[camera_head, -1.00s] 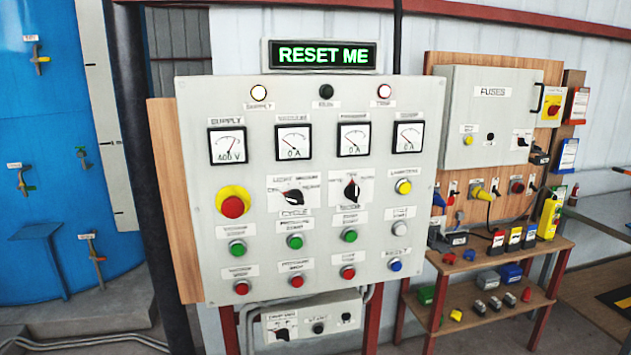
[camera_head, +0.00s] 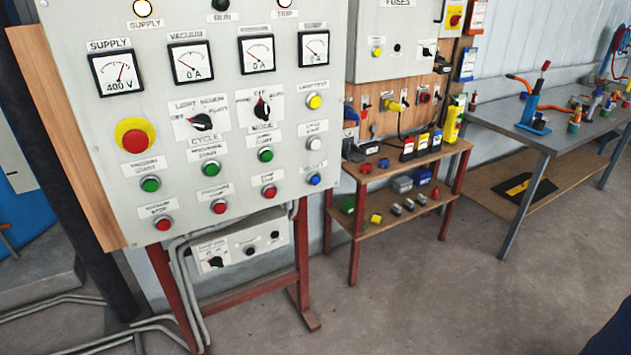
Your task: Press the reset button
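The blue reset button (camera_head: 315,179) sits at the lower right of the grey control panel (camera_head: 225,112). A small label above it is hard to read now; it read as "RESET" a second ago. A red button (camera_head: 269,192) is to its left and a white button (camera_head: 313,144) is above it. A large red mushroom button on a yellow ring (camera_head: 134,136) is at the panel's left. Neither of my grippers is in view. A dark blue shape at the lower right corner is cut off and I cannot tell what it is.
A red-legged wooden shelf (camera_head: 400,162) with plugs and small parts stands right of the panel. A metal workbench (camera_head: 560,135) with tools is further right. Grey pipes and a small control box (camera_head: 240,248) are below the panel. The concrete floor in front is clear.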

